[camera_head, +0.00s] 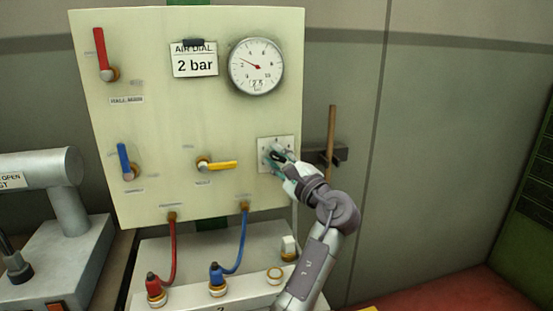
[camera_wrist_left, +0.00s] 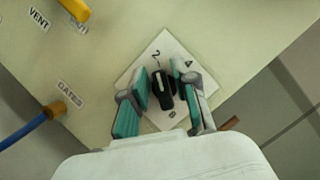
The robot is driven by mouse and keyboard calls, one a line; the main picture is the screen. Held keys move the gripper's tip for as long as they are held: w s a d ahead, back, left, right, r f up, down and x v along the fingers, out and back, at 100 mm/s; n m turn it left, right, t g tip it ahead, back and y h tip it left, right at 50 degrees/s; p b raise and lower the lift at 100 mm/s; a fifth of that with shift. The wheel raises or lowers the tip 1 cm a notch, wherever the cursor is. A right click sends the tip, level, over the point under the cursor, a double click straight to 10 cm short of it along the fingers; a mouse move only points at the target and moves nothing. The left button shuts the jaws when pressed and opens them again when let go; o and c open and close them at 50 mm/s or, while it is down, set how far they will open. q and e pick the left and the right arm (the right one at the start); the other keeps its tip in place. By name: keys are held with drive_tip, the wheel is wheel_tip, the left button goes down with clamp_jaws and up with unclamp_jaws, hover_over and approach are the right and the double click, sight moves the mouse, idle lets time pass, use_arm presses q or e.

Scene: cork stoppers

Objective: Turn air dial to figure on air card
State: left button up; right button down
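The air card (camera_head: 194,60) reads "AIR DIAL 2 bar" and is clipped high on the cream panel (camera_head: 140,60). The air dial is a black knob (camera_wrist_left: 162,96) on a white square plate (camera_wrist_left: 138,72) marked 2, 4 and another figure. The plate also shows in the head view (camera_head: 263,143). The knob's white mark points roughly toward the 2. My left gripper (camera_wrist_left: 166,82) has its two teal-padded fingers on either side of the knob, with narrow gaps showing. In the head view my left gripper (camera_head: 273,159) covers the knob. My right gripper is not in view.
A round gauge (camera_head: 255,66) above the dial has its red needle near the 2. Red lever (camera_head: 101,48), blue lever (camera_head: 123,158) and yellow lever (camera_head: 222,165) sit on the panel. A wooden stick (camera_head: 331,135) stands in a dark bracket right of the dial. Hoses hang below.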

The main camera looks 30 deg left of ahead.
use_arm(q)
drive_tip(key=shift+o, duration=0.6)
drive_tip(key=v, duration=1.2)
drive_tip(key=shift+f, duration=0.1)
